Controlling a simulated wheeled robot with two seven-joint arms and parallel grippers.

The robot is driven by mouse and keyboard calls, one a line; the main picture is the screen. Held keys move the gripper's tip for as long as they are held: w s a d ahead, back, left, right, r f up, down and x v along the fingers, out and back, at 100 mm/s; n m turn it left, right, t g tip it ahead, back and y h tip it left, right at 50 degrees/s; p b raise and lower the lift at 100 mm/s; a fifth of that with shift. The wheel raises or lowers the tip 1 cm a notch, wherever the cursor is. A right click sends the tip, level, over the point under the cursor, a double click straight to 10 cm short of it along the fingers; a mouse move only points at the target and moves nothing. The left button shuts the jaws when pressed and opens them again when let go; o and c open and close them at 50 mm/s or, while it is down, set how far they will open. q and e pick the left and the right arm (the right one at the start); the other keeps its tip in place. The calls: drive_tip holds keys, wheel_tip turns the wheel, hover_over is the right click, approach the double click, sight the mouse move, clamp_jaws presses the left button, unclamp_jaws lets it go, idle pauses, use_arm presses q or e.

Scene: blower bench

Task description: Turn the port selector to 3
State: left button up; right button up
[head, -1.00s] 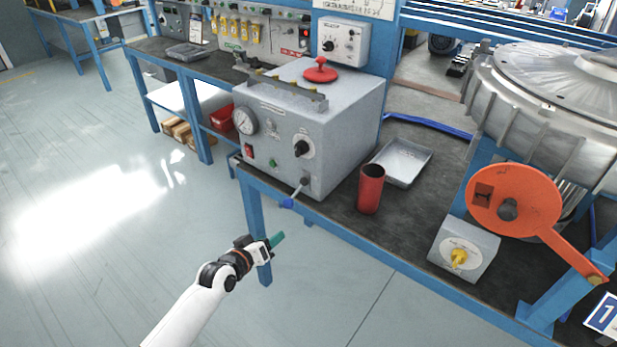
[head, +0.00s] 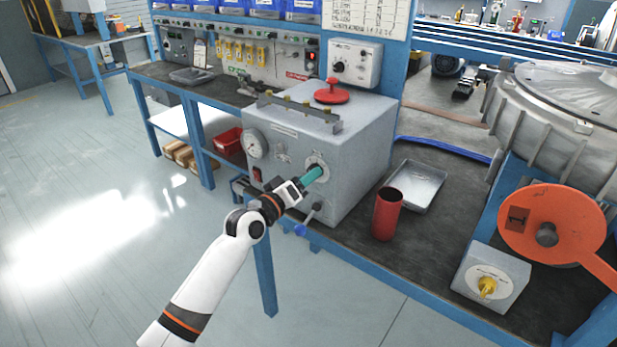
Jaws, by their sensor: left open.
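The grey box (head: 355,135) on the bench has a round pale dial plate (head: 319,158) on its front. Its black knob is now mostly hidden behind my left gripper (head: 317,174). I take this dial to be the port selector, but its numbers are too small to read, so its setting cannot be told. My left gripper is open, its teal fingers in front of the dial, at or very close to the knob. Contact cannot be told. My right gripper is out of view.
The box also bears a pressure gauge (head: 255,144), a blue-tipped lever (head: 301,230) and a red handwheel (head: 331,93). A red cup (head: 386,215) and a metal tray (head: 419,185) stand to the right. A yellow knob (head: 487,287) sits on a small box at the front right.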

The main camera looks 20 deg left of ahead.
use_arm(q)
drive_tip(key=shift+x, duration=0.8)
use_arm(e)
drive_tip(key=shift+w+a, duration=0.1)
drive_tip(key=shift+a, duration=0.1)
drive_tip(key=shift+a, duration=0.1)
use_arm(q)
drive_tip(key=shift+c, duration=0.5)
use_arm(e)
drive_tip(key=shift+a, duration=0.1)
use_arm(q)
drive_tip(key=c, duration=0.9)
